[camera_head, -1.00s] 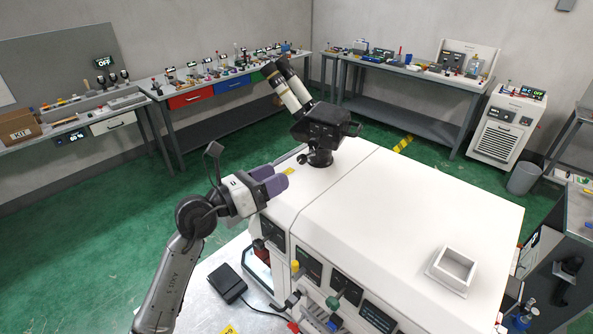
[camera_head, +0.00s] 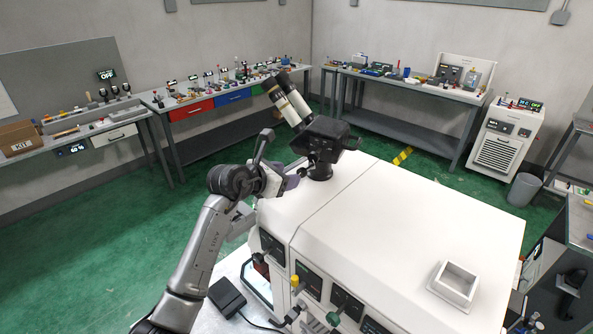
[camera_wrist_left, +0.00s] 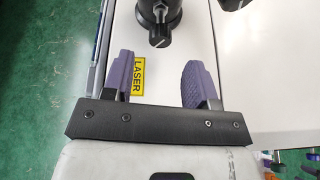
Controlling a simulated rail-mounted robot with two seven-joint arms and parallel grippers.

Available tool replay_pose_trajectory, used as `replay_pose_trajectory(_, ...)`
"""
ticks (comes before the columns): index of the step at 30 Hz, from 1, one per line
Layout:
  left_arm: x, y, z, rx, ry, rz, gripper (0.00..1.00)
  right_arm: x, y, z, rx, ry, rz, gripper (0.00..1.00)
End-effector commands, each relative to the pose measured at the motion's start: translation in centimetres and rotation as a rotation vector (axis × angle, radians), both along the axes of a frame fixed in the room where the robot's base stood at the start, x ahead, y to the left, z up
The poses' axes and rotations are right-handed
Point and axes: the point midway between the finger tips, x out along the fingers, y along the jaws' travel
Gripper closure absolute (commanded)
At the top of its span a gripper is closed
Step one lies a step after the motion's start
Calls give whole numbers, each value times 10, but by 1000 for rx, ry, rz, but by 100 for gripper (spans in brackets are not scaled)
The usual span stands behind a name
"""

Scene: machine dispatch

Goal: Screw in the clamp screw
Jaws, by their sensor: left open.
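The clamp screw (camera_wrist_left: 158,38) is a small black knob on the side of the round black collar (camera_wrist_left: 160,8) under the microscope head. In the head view the microscope (camera_head: 322,138) stands on the white machine (camera_head: 370,205), and its collar (camera_head: 319,171) is partly beside my gripper. My left gripper (camera_head: 291,181) is in front of the collar at the machine's left end. In the left wrist view its two purple fingers (camera_wrist_left: 158,68) are apart and empty, with the screw just beyond and between them. My right gripper is not in view.
A yellow LASER label (camera_wrist_left: 138,74) lies on the machine top between the fingers. A white square frame (camera_head: 455,283) sits on the machine at right. The machine's middle top is clear. Benches (camera_head: 230,98) with tools line the walls.

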Motion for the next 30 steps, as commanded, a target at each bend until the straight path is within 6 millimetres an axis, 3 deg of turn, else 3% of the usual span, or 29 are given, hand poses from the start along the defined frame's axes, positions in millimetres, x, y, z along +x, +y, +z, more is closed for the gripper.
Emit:
replay_pose_trajectory(12,29,-24,-14,-2,-1,0,47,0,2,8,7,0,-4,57)
replay_pose_trajectory(28,34,-28,-18,-1,-1,0,47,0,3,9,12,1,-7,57)
replay_pose_trajectory(30,34,-28,-18,-1,-1,0,53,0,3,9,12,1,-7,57)
